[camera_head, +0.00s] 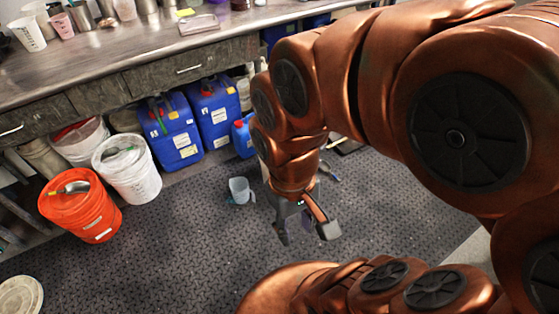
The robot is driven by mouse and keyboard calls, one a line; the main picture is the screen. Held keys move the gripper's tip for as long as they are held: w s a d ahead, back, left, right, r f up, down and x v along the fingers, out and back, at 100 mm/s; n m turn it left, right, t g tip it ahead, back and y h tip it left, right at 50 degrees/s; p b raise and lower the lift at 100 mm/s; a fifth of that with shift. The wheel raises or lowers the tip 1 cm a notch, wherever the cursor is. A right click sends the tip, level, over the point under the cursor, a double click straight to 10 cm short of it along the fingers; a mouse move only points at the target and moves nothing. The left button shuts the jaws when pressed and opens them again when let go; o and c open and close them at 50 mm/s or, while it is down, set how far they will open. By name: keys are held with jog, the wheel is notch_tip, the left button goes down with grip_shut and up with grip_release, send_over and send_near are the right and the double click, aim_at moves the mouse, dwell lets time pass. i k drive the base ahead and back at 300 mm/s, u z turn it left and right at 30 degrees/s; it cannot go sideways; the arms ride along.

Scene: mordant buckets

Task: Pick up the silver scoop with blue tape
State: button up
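A silver scoop (72,188) lies in the top of an orange bucket (84,217) at the left, its bowl toward the right. I cannot make out blue tape on it. A white bucket (130,180) beside it has contents that are hard to tell at this size. My gripper (306,232) hangs over the dark floor near the middle, well to the right of both buckets. Its two fingers are spread and nothing shows between them.
A clear measuring jug (240,190) stands on the floor left of my gripper. Blue canisters (172,128) stand under the counter (140,48), which holds cups and containers. A pale round lid (20,296) lies lower left.

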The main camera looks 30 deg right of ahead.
aim_at(323, 165)
jog(key=z, duration=0.85)
